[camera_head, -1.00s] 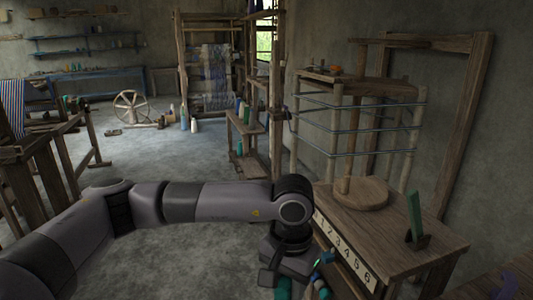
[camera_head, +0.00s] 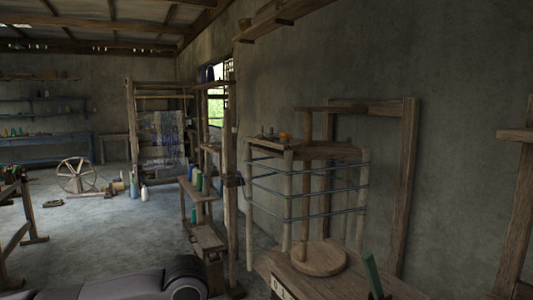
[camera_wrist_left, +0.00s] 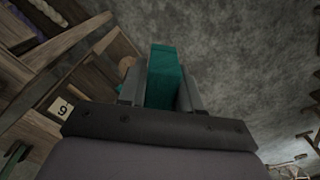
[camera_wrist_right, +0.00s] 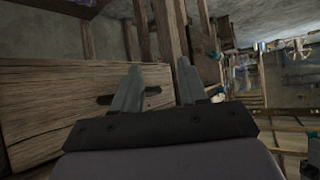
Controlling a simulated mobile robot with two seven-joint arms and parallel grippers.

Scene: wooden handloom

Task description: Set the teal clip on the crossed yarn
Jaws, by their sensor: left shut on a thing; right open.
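The teal clip (camera_wrist_left: 163,72) is a teal block between the jaws of my left gripper (camera_wrist_left: 160,97), which is shut on it, in the left wrist view. Grey stone floor lies behind it. Blue-grey yarn (camera_head: 326,192) runs in several level strands around the upright posts of a wooden frame in the head view; a crossing in it cannot be made out. My right gripper (camera_wrist_right: 158,88) is open and empty in front of a wooden surface with a dark slot. Neither gripper shows in the head view; only part of my left arm does, at the bottom.
A green upright piece (camera_head: 372,274) leans at the table's front. A shelf of spools (camera_head: 198,190) stands left. The wall is close behind; open floor (camera_head: 110,235) lies left.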

